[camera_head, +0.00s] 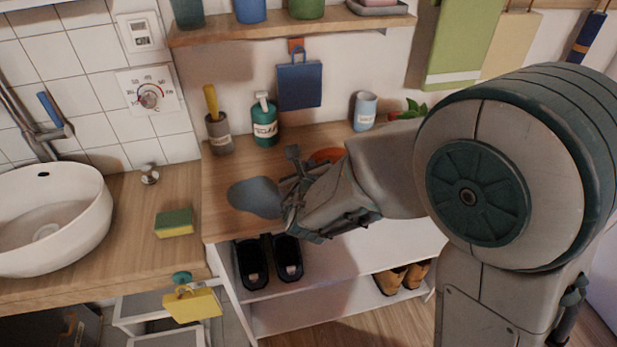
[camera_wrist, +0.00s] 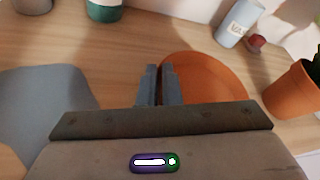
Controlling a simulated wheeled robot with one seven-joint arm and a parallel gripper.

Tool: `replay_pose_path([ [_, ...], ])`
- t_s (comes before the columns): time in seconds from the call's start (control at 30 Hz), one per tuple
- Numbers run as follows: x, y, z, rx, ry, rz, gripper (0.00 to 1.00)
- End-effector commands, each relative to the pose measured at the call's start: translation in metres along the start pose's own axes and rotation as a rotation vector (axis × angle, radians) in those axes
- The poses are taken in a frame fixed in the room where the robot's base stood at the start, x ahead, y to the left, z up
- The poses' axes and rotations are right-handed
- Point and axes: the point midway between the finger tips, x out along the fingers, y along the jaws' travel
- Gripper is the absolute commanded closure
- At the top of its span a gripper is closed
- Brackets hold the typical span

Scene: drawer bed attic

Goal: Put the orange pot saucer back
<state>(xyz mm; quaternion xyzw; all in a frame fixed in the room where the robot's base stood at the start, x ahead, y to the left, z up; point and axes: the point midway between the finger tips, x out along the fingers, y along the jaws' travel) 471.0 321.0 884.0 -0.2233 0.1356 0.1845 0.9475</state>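The orange pot saucer (camera_wrist: 205,80) is a shallow round dish over the wooden counter, right of my fingers in the wrist view. In the head view only part of the saucer (camera_head: 327,155) shows behind my arm. My gripper (camera_wrist: 158,72) has its two fingers close together at the saucer's left rim, and the rim appears to run between them. The fingertips hide the exact contact. I cannot tell whether the saucer is clear of the counter. An orange pot (camera_wrist: 292,92) stands to its right; its plant (camera_head: 412,108) shows in the head view.
A flat grey-blue patch (camera_head: 256,197) lies on the counter left of my gripper. A green bottle (camera_head: 264,125), a brush holder (camera_head: 219,135) and a light-blue cup (camera_head: 365,111) stand at the back. A shelf (camera_head: 290,28) hangs above. A sink (camera_head: 50,215) is at left.

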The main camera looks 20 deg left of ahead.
Motion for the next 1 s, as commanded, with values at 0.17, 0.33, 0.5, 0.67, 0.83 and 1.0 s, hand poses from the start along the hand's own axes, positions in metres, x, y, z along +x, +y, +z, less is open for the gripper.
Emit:
replay_pose_path([
  [0.17,0.010,0.011,-0.025,-0.004,0.004,0.002,1.00],
  [0.33,0.010,0.012,-0.027,0.000,-0.001,0.001,1.00],
  [0.5,0.011,0.012,-0.029,0.000,0.000,0.001,1.00],
  [0.67,0.011,0.013,-0.030,0.000,0.000,0.001,0.73],
  [0.83,0.011,0.013,-0.030,0.000,0.001,0.001,0.73],
  [1.0,0.011,0.012,-0.028,0.000,0.001,0.001,0.73],
])
